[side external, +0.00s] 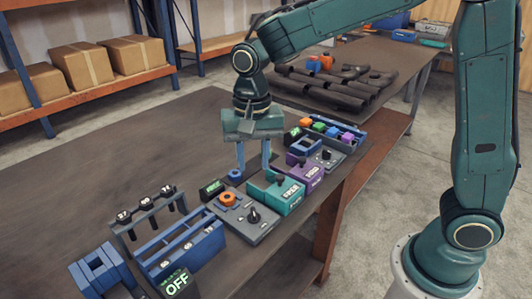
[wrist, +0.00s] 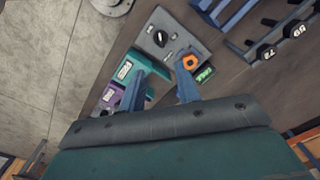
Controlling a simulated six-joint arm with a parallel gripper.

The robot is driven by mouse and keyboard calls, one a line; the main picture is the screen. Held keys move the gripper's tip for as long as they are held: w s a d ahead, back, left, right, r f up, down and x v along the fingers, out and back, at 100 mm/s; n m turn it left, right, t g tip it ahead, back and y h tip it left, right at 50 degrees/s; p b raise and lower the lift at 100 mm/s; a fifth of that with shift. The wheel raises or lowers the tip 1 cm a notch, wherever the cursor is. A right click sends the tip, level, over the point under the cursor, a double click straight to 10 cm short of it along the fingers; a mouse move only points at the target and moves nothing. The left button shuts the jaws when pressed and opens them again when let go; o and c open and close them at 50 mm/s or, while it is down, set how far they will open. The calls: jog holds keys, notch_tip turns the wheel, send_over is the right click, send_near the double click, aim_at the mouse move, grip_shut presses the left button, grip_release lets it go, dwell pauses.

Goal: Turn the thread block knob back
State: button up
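A grey block (side external: 243,228) stands on the near part of the table. It carries an orange hexagonal nut or ring (side external: 228,198) and a black knob (side external: 254,215). I take this as the thread block, though no name is readable on it. The wrist view shows its black knob (wrist: 160,38) with a pale pointer mark, and the orange nut (wrist: 189,61). My gripper (side external: 253,172) points down with its two blue fingers apart, behind the grey block and the teal box. In the wrist view its fingers (wrist: 160,82) are apart, with nothing seen held between them.
Beside the block are a teal labelled box (side external: 284,196), a purple labelled box (side external: 305,175) and a small green-lit display (side external: 212,188). Another grey knob unit (side external: 326,157) stands farther back. A blue rack (side external: 180,245) and an OFF display (side external: 176,283) are in front.

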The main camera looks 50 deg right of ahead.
aim_at(254, 211)
jog(key=shift+w+a+f, duration=0.1)
jog(key=shift+f, duration=0.1)
notch_tip(254, 211, down, 14)
jog(key=shift+r, duration=0.1)
dwell(0.8)
jog(key=shift+c, duration=0.4)
grip_shut()
